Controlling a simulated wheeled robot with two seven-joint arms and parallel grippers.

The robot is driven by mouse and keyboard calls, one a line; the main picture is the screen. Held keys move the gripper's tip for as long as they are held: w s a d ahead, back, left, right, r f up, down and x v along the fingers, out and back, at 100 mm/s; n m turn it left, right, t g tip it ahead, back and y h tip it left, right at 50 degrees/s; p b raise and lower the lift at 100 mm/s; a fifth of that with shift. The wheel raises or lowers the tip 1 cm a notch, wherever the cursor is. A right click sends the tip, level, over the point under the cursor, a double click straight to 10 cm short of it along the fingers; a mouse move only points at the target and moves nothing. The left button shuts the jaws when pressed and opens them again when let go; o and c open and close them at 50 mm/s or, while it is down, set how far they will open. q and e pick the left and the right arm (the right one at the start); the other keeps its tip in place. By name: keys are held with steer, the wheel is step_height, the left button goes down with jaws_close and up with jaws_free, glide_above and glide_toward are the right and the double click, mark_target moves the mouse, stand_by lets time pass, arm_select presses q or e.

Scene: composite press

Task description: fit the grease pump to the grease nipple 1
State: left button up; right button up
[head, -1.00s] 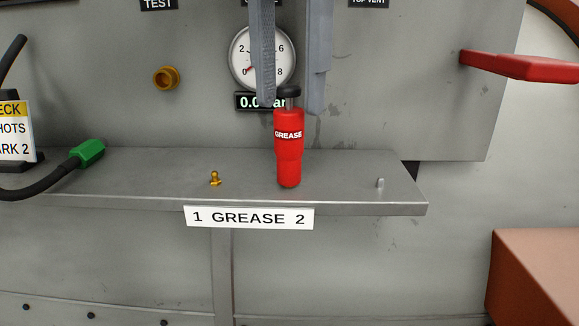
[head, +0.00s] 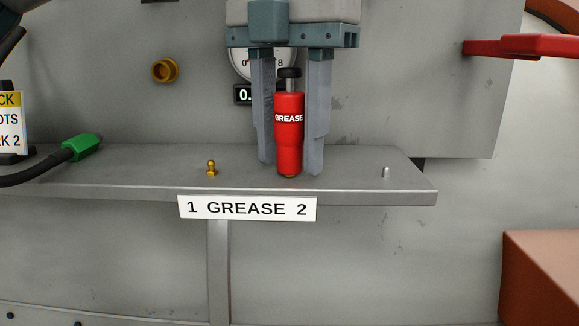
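The red grease pump (head: 289,135), marked GREASE with a black knob on top, stands upright on the grey shelf, above the 2 side of the label. My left gripper (head: 289,167) comes down from above, with one finger on each side of the pump. Its fingers are spread about the pump's width apart; contact with the pump is not clear. Grease nipple 1 (head: 211,168), small and brass, stands on the shelf to the left, apart from the pump. My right gripper is not in view.
The shelf (head: 340,182) carries a white "1 GREASE 2" label (head: 247,208) on its front. A small grey peg (head: 385,172) stands at the right. A green hose end (head: 81,148) lies at the left. A gauge (head: 241,64) is behind my gripper, a red handle (head: 530,46) at upper right.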

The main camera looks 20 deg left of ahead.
mark_target(289, 92)
arm_select(q)
steer(key=c, duration=0.9)
steer(key=shift+r+p, duration=1.7)
steer(key=shift+r, duration=0.8)
steer(key=o, duration=0.5)
steer(key=shift+c, duration=0.2)
steer(key=c, duration=0.4)
